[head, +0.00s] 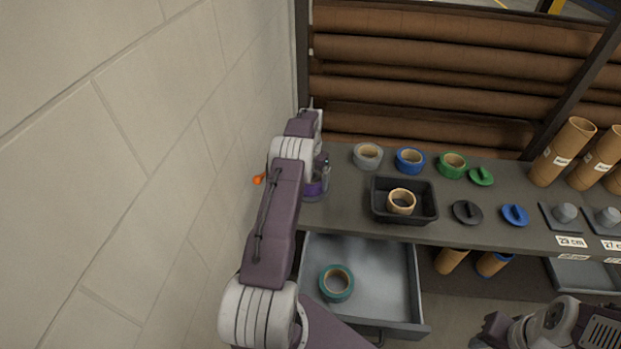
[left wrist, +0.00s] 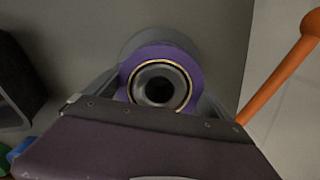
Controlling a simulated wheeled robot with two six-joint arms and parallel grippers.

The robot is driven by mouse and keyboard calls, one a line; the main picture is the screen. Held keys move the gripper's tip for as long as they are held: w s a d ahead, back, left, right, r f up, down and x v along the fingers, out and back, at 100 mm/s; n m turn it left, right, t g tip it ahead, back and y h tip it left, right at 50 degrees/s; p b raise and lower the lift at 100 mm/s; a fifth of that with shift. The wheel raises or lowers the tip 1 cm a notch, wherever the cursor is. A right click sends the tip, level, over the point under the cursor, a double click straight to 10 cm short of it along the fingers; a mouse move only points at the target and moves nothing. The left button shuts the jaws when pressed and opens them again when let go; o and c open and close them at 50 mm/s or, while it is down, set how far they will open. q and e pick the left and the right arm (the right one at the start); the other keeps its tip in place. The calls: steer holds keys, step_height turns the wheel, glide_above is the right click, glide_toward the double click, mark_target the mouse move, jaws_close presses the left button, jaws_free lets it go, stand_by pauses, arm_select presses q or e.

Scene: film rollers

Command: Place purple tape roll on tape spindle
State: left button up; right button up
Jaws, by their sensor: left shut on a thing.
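The purple tape roll (head: 313,188) is at the left end of the shelf top, partly hidden by my left arm. In the left wrist view the purple tape roll (left wrist: 190,62) shows from above as a ring with a tan core. My left gripper (head: 322,178) is shut on it, with a finger on each side in the wrist view. A dark round shape, apparently the tape spindle (left wrist: 158,88), shows inside the roll's hole, and a grey round edge shows behind the roll. How far down the roll sits cannot be told. My right gripper is not in view.
An orange ball-ended rod (head: 258,180) stands beside the roll, near the wall. Grey (head: 368,156), blue (head: 410,159) and green (head: 452,165) rolls lie along the shelf. A black tray (head: 377,208) holds a tan roll. An open drawer (head: 390,285) below holds a teal roll (head: 337,283).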

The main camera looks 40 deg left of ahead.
arm_select(q)
steer(key=o, duration=1.3)
steer(key=shift+f, duration=0.1)
step_height(320, 180, up, 12)
steer(key=s+d+r, duration=0.1)
steer(key=d+r, duration=0.1)
steer(key=d, duration=0.8)
steer(key=shift+m+t, duration=0.5)
steer(key=shift+t, duration=0.1)
steer(key=s+d+f, duration=0.1)
steer(key=s+d, duration=0.4)
steer(key=s, duration=0.2)
steer(key=s+d, duration=0.5)
steer(key=s, duration=0.3)
steer(key=s+d+f, duration=0.1)
steer(key=s+d, duration=0.5)
steer(key=s, duration=0.1)
steer(key=shift+s+f+p, duration=0.25)
steer(key=shift+f+p, duration=0.05)
steer(key=shift+f, duration=0.05)
